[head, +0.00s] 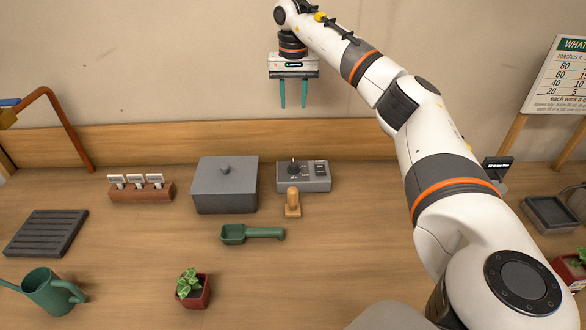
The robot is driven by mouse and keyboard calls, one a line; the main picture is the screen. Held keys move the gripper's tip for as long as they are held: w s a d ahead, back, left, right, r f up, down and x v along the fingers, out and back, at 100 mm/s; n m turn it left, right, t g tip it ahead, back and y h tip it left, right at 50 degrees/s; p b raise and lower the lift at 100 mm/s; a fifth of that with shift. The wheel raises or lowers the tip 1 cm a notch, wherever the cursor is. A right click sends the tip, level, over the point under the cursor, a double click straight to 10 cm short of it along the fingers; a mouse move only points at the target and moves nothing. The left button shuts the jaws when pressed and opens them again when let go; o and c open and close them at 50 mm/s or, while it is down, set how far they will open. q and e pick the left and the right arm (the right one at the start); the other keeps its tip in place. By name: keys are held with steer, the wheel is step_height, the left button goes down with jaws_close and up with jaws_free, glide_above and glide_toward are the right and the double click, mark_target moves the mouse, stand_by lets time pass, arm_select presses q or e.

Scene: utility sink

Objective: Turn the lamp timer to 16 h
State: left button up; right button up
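The lamp timer appears to be the small grey box (315,184) near the back of the bench, with a dark round knob (294,167) and a switch-like dark panel (321,169) on top. Small white marks surround the knob, but they are too small to read. My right gripper (293,101) is above and behind the box in the picture, fingers pointing down. Its two teal fingers are apart with nothing between them. It is not touching the knob. My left gripper is not in view.
A grey lidded box (225,189) stands just left of the timer. A wooden-handled stamp-like piece (293,203) stands close in front. A green scoop (250,234), potted plant (193,290), watering can (49,293) and wooden label holder (141,191) are also on the bench.

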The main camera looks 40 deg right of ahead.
steer(key=b, duration=0.5)
glide_above(294, 162)
step_height(294, 162, down, 7)
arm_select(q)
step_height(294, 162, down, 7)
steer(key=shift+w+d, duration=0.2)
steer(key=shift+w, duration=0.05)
arm_select(e)
step_height(294, 162, down, 13)
steer(key=shift+a+r, duration=0.1)
steer(key=shift+r, duration=0.05)
steer(key=shift+c, duration=0.6)
jaws_close()
